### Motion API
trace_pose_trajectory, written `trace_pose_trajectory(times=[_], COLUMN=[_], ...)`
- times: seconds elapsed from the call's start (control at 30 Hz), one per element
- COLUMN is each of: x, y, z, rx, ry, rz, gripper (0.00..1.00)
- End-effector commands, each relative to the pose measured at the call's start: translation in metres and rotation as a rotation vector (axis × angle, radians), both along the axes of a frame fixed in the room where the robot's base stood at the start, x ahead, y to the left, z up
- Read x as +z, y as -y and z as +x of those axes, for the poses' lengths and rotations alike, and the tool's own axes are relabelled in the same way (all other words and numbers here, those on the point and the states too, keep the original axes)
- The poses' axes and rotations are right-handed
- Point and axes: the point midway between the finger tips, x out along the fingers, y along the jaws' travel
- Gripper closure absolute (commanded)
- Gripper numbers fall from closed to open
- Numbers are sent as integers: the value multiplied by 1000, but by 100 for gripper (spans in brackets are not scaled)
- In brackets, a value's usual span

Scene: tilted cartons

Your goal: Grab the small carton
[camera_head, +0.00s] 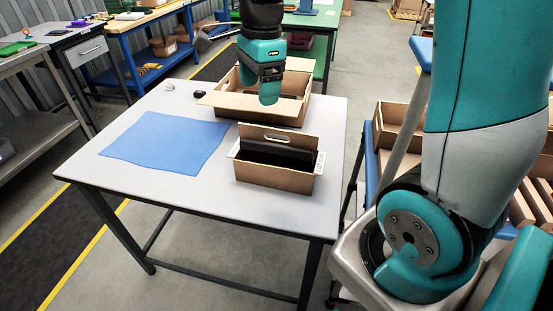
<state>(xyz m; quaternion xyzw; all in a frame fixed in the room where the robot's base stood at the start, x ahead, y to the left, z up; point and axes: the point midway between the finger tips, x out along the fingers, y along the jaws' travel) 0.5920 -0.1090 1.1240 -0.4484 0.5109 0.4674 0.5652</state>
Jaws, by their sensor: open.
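A small brown carton (272,177) stands open on the near right part of the grey table (150,175). A slotted hand hole shows in its raised back panel, and a dark block (275,153) lies inside. A larger open carton (240,108) stands behind it, with flaps spread and dark contents partly seen. My gripper (269,98) points down over the larger carton, behind the small carton and apart from it. It is open, and nothing is seen held in it. The fingertips are hard to make out from this view.
A blue mat (168,140) lies flat on the table's left half. A blue-framed rack with cartons (390,125) stands to the right, beside my arm. The table's front left is clear.

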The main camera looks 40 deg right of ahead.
Motion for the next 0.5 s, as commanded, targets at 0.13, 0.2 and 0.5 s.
trace_pose_trajectory(times=[0.13,0.2,0.5], x=[-5,-6,-37], y=[42,55,69], z=[25,31,36], rx=[-465,-612,-787], ry=[-47,-57,-73], rz=[-30,-40,-53], gripper=[21,21,21])
